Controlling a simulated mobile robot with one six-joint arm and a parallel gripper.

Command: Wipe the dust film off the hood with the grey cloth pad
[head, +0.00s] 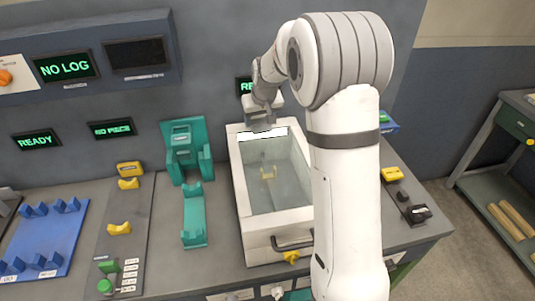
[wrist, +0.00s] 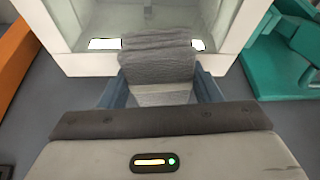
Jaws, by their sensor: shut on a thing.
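The hood (head: 240,190) is a white box with a clear, slightly hazy window (head: 280,185) on top, in the middle of the head view. A distinct edge to the dust film cannot be made out. My gripper (head: 262,118) is at the hood's back edge, above the bright strip. In the wrist view my gripper (wrist: 160,92) is shut on the grey cloth pad (wrist: 158,60), a ribbed, folded piece. The pad overlaps the hood's white frame (wrist: 80,62) there; whether it touches cannot be told. My arm hides the hood's right side in the head view.
A teal fixture (head: 193,215) stands left of the hood. A handle (head: 292,243) and a yellow knob (head: 291,257) are on its front. A grey wall with display panels (head: 66,67) rises behind.

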